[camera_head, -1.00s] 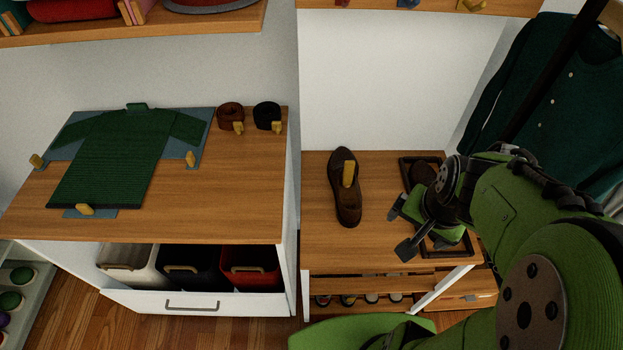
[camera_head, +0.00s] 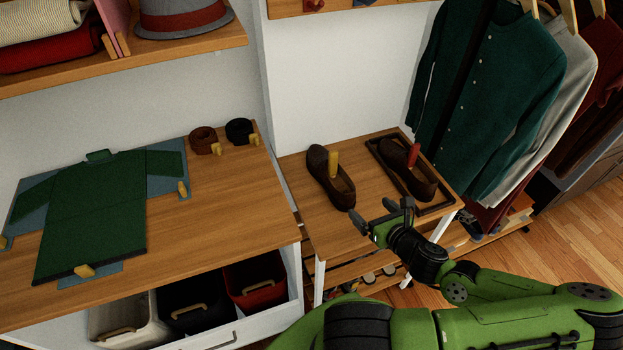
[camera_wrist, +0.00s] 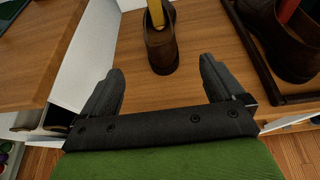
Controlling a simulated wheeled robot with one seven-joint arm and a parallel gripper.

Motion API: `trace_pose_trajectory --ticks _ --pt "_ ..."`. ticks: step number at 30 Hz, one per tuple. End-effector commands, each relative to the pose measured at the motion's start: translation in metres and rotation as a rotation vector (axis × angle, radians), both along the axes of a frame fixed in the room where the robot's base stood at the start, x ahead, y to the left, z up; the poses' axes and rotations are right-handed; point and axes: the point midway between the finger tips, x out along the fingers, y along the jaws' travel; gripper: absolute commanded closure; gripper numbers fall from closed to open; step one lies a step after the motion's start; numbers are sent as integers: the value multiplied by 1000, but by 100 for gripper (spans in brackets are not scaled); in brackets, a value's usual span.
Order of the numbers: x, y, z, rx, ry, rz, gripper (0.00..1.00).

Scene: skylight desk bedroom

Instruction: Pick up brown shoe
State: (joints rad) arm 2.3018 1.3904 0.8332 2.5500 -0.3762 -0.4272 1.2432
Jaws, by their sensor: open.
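A brown shoe (camera_head: 341,192) with an upright yellow grip piece stands on the wooden bench top (camera_head: 300,178). A second brown shoe (camera_head: 421,188), darker and with a red piece, sits in a dark-framed tray (camera_head: 436,209) to its right. My gripper (camera_head: 382,212) is open and empty, by the bench's front edge. In the wrist view the shoe with the yellow piece (camera_wrist: 162,54) shows ahead, between and beyond the open fingers, apart from them. The other shoe (camera_wrist: 296,52) is partly cut off at the upper right.
A white wall (camera_head: 335,70) stands behind the bench. Hanging clothes (camera_head: 490,90) are at the right. Bare bench top lies around the shoe with the yellow piece.

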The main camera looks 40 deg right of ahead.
Motion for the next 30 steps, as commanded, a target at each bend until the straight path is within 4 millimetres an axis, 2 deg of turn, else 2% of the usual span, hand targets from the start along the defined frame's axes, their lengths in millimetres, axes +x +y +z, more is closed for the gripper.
trace_pose_trajectory --ticks 6,16,21,26,30 --pt "19 -5 -17 -6 4 5 5" --pt "47 -12 -29 -9 6 7 5" --pt "83 -21 -38 -3 0 7 5" --pt "99 -24 -44 -2 1 7 5" --pt "125 -27 -54 -3 -1 7 5"
